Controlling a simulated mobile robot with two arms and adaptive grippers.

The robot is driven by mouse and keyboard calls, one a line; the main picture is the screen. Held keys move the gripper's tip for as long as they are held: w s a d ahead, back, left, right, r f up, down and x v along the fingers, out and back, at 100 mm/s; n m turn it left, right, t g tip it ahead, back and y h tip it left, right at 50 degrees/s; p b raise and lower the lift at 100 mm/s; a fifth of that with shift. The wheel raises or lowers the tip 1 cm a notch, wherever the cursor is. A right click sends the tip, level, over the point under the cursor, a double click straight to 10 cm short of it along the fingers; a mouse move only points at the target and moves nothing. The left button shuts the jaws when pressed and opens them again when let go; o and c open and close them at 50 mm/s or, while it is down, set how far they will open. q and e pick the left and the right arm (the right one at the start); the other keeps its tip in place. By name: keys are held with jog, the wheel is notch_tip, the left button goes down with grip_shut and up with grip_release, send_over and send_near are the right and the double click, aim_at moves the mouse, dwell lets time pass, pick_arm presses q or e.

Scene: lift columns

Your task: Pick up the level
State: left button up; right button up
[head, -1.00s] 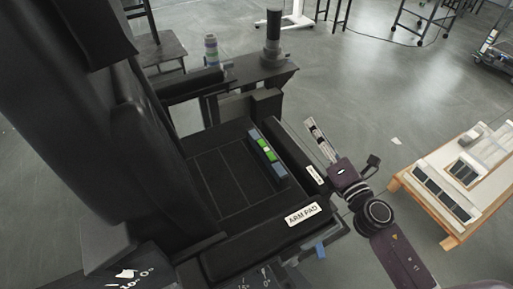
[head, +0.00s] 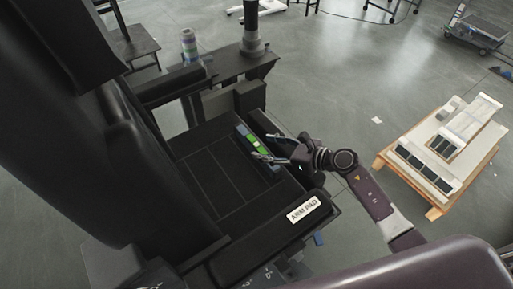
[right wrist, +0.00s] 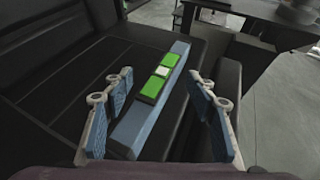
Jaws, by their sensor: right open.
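The level (head: 247,135) is a blue-grey bar with green vials and a pale middle. It lies on the black seat (head: 205,170) of a large chair, near the seat's right side. My right gripper (head: 262,146) is open, with its fingers at the level. In the right wrist view, the level (right wrist: 136,126) lies between the two spread fingers of the gripper (right wrist: 161,80), with a gap on each side. My left gripper is not in view.
An arm pad (head: 290,222) with a label borders the seat at front right. The tall chair back (head: 150,160) stands at left. A dark post (head: 251,30) and a striped cylinder (head: 189,46) stand behind.

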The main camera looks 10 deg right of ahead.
aim_at(257, 149)
jog(key=shift+x, duration=1.5)
grip_shut()
